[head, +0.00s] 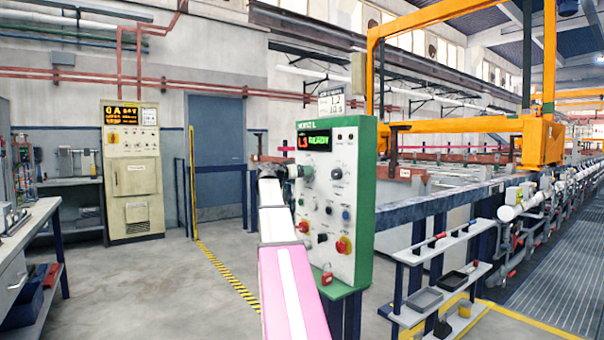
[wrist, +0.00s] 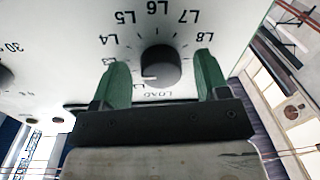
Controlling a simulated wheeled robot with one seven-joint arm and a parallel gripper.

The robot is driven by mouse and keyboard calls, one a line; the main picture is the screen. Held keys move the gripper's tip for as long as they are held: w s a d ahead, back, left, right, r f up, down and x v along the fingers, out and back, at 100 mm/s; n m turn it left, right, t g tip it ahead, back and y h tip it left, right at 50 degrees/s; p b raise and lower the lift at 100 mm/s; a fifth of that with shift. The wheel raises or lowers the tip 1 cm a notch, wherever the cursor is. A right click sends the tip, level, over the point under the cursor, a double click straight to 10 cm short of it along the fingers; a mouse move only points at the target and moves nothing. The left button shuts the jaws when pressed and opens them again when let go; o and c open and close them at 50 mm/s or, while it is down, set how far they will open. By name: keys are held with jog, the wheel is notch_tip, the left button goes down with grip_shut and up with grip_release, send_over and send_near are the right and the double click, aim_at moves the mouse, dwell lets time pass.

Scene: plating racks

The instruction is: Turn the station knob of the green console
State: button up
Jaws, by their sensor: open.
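The green console (head: 366,200) has a pale front panel with several knobs and a small lit display near its top. Its black station knob (wrist: 160,66) is in the middle of the wrist view, upside down, ringed by labels such as L4 to L8 and LOAD. A white pointer mark shows on the knob's lower left; its exact label is hard to tell. My gripper (wrist: 161,62) is open, one green finger on each side of the knob, with visible gaps. In the head view my gripper (head: 292,172) is at the panel's upper left and partly hides the knob there.
Red knobs (head: 343,245) and other controls sit lower on the panel. A grey rack (head: 437,262) with trays stands right of the console. A cream cabinet (head: 133,175) stands at the back left. The floor (head: 200,290) left of my arm is clear.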

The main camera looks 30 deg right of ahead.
jog(key=c, duration=0.9)
jog(key=shift+n, duration=0.4)
jog(key=n, duration=1)
jog(key=n+g, duration=0.1)
jog(key=n, duration=0.5)
jog(key=shift+r+y, duration=0.3)
jog(key=shift+n, duration=0.4)
